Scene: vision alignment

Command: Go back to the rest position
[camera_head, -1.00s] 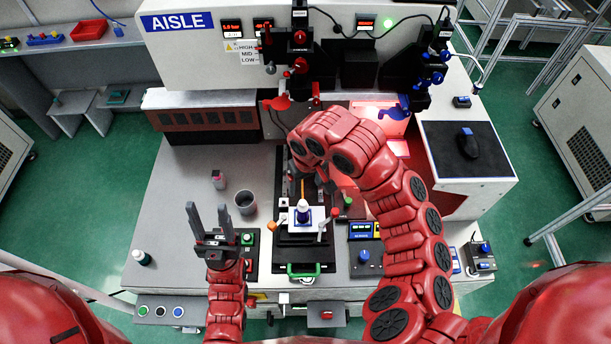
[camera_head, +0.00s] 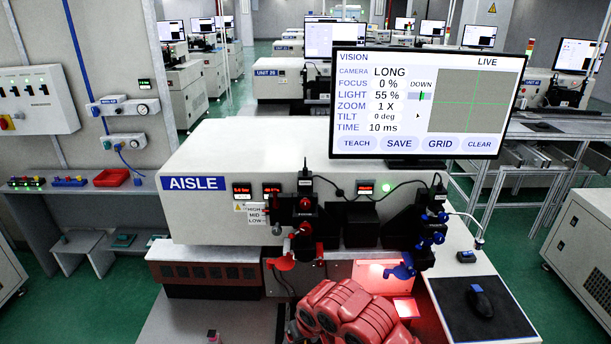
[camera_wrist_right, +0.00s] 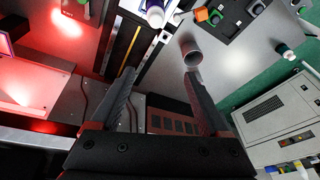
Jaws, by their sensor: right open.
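My right gripper (camera_wrist_right: 160,76) is open in the right wrist view, its two dark fingers spread with nothing between them. A grey cup (camera_wrist_right: 191,52) shows beyond the tip of one finger; I cannot tell how far off it is. In the head view only the red bent part of my right arm (camera_head: 352,318) shows at the bottom, in front of the white AISLE machine (camera_head: 215,215). Its gripper is hidden there. My left gripper and arm are outside both views.
A monitor (camera_head: 415,148) stands above the machine. Red (camera_head: 283,262) and blue (camera_head: 402,268) levers hang from the machine's front. A mouse (camera_head: 480,301) lies on the dark pad at right. A white-blue bottle (camera_wrist_right: 155,15) is near the cup.

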